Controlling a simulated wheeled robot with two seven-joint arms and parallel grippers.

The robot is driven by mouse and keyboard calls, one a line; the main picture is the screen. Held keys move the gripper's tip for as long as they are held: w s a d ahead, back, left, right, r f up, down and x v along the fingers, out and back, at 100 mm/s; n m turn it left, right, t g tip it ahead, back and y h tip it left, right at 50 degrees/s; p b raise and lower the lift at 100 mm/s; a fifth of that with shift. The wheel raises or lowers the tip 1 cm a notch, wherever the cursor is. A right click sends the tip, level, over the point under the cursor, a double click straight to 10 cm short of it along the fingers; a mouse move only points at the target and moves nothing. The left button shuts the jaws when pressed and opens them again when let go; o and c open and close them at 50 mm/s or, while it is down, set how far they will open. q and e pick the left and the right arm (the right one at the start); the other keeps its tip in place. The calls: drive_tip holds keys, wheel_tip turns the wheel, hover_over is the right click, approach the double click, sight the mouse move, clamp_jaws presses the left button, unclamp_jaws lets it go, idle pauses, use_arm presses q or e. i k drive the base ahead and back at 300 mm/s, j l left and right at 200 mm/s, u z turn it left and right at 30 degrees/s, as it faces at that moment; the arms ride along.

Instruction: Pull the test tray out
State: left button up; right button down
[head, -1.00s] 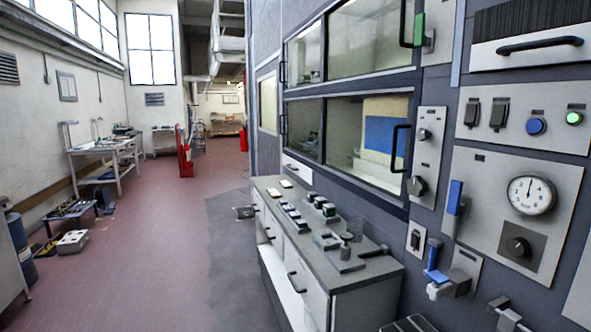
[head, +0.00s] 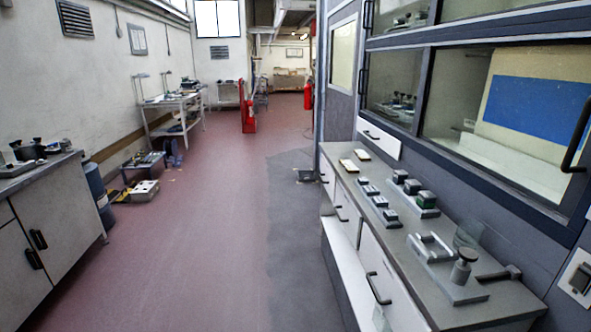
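Neither of my grippers shows in the head view. I cannot tell for certain which thing is the test tray. A small white drawer front (head: 379,138) with a dark handle sits below the windows of the grey tunnel wall, above the far end of the bench; it looks shut. The bench drawers (head: 372,272) below also have dark handles and look shut. Behind the lower glass on the right, a blue panel (head: 545,108) shows on a pale surface.
The grey bench top (head: 400,243) holds several small blocks and a metal fixture (head: 450,275). A cabinet (head: 55,235) stands at the left. A low stool (head: 143,165) and a white box (head: 144,191) are on the floor beyond. The red floor (head: 205,270) between is clear.

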sight(392, 146)
drive_tip(key=i+j, duration=0.1)
drive_tip(key=i, duration=0.65)
drive_tip(key=i+j+z, duration=0.1)
drive_tip(key=i, duration=0.65)
